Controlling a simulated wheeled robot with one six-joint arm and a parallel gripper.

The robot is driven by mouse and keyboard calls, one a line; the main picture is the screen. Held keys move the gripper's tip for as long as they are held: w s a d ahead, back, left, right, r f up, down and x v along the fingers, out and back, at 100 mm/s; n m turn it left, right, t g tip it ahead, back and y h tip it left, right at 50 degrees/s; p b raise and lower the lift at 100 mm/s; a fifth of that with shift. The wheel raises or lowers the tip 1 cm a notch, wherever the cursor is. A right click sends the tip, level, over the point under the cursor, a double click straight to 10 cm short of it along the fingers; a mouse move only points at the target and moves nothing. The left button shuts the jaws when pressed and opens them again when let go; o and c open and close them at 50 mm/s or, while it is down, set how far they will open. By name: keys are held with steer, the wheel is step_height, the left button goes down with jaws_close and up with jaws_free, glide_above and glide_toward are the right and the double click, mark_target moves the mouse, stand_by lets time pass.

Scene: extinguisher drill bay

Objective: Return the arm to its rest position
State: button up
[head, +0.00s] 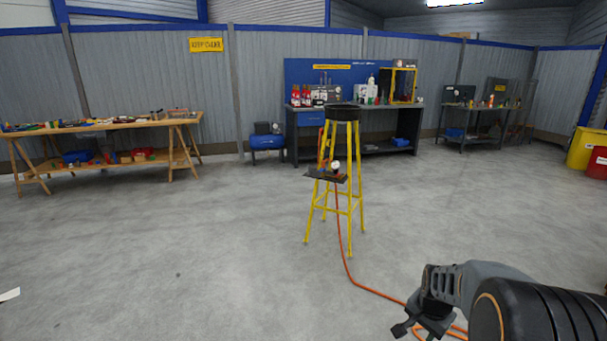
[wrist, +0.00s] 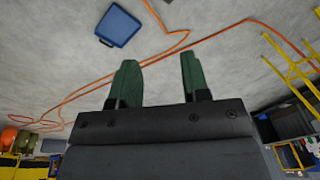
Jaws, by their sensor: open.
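My gripper (head: 422,331) is at the lower right of the head view, low over the concrete floor, with my dark arm reaching in from the right edge. Nothing is held. The arm is extended in front of me and touches nothing that I can see.
A yellow stool (head: 351,188) with a black seat stands ahead. An orange hose (head: 346,262) runs from it across the floor towards my gripper. A wooden workbench (head: 100,126) is at left, a blue-backed bench (head: 308,131) behind. A blue case (wrist: 118,25) lies on the floor.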

steer(key=s+a+r+n+p, duration=0.3)
steer(key=s+a+r+p, duration=0.1)
steer(key=r, duration=0.4)
steer(key=s+a+r+n+t+p, duration=0.1)
steer(key=s+a+r+n+p, duration=0.3)
steer(key=r, duration=0.5)
steer(key=s+a+r+n+t+p, duration=0.1)
steer(key=s+a+r+n+p, duration=0.2)
steer(key=r, duration=0.5)
steer(key=shift+s+a+r+n+y+p, duration=0.15)
steer(key=shift+s+a+n+y+p, duration=0.2)
steer(key=shift+s+a+p, duration=0.65)
steer(key=shift+w+a, duration=0.25)
steer(key=shift+w, duration=0.1)
